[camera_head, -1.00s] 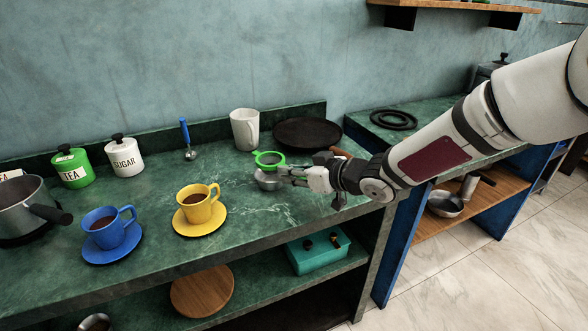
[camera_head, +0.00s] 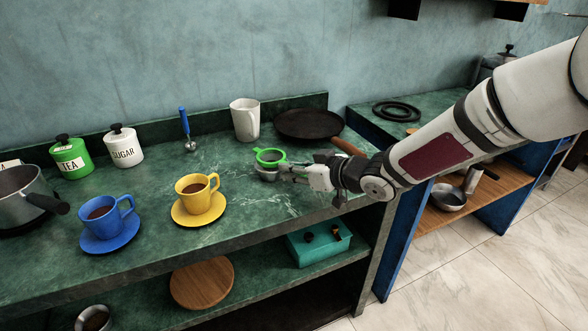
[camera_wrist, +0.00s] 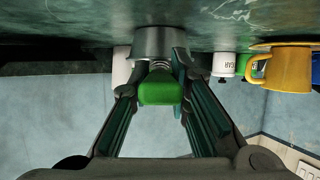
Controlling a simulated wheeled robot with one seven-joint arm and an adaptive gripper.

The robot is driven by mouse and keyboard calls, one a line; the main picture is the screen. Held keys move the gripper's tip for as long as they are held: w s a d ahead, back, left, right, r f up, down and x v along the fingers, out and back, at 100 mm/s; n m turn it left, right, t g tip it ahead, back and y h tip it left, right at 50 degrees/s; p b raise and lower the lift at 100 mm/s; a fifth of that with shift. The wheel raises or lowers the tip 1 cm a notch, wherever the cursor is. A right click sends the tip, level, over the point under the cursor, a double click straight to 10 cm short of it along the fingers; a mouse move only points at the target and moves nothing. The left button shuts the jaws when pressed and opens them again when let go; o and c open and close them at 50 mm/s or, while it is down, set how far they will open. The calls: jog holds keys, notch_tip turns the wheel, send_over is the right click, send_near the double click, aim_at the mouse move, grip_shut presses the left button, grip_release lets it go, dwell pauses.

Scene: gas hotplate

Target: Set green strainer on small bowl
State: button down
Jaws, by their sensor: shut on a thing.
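The green strainer (camera_head: 270,155) is at the right part of the counter, directly over the small grey metal bowl (camera_head: 266,174). My gripper (camera_head: 288,172) comes in from the right and is shut on the strainer's handle. In the wrist view, which is upside down, the green handle (camera_wrist: 161,88) sits between the two fingers and the bowl (camera_wrist: 160,42) is just beyond it. The strainer appears level and very close to the bowl rim; I cannot tell whether they touch. My fingers hide part of the bowl.
A yellow cup (camera_head: 193,187) on a saucer and a blue cup (camera_head: 107,213) stand to the left. A white mug (camera_head: 245,120) and a dark pan (camera_head: 305,123) with a brown handle are behind. The counter's front edge runs below my gripper.

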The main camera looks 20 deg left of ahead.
jog(key=shift+f+b, duration=0.35)
jog(key=shift+f, duration=0.15)
jog(key=c, duration=1.4)
grip_release()
